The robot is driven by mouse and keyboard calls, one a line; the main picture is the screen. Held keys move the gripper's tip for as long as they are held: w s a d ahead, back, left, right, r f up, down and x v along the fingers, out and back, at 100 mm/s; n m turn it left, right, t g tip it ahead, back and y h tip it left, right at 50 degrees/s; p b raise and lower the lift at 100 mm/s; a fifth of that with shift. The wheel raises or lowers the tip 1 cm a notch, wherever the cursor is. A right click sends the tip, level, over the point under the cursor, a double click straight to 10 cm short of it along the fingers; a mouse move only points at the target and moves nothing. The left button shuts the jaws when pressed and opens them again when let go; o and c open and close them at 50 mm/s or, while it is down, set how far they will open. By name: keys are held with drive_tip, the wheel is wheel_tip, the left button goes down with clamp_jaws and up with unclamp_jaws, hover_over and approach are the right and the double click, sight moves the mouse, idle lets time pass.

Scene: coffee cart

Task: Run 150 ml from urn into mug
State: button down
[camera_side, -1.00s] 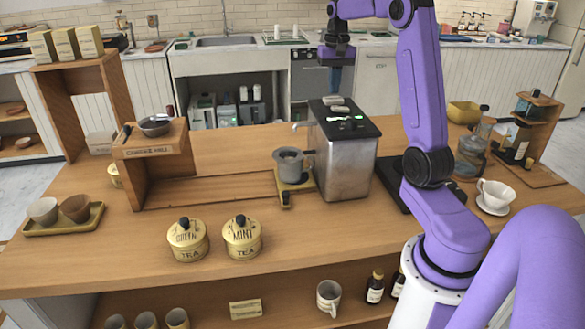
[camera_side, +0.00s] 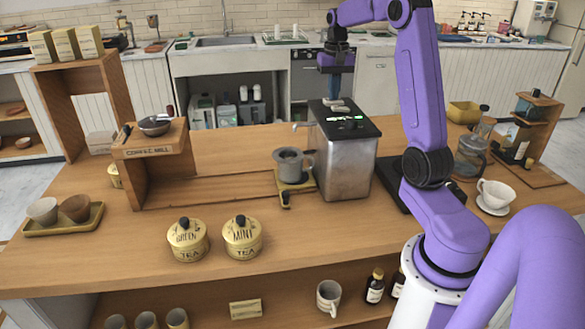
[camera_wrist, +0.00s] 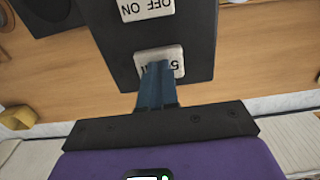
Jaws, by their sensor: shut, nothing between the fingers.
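The urn (camera_side: 346,168) is a metal box with a black top and a small lit green display, standing on the wooden cart. Its spout (camera_side: 303,126) points left. A grey mug (camera_side: 290,163) stands upright on a yellow stand below the spout; its inside is too small to read for liquid. My gripper (camera_side: 333,98) is shut and empty, pointing down at the urn's top. Contact is hard to tell. The ON/OFF button (camera_wrist: 146,8) is beside it.
Two tea tins (camera_side: 242,238) stand at the cart's front. A wooden coffee mill stand (camera_side: 155,150) is left of the mug. A white cup on a saucer (camera_side: 494,210) and a glass jug (camera_side: 470,158) stand on the right. The front cart top is mostly clear.

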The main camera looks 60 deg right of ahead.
drive_tip(key=shift+r, duration=1)
drive_tip(key=shift+r, duration=0.1)
idle(1.4)
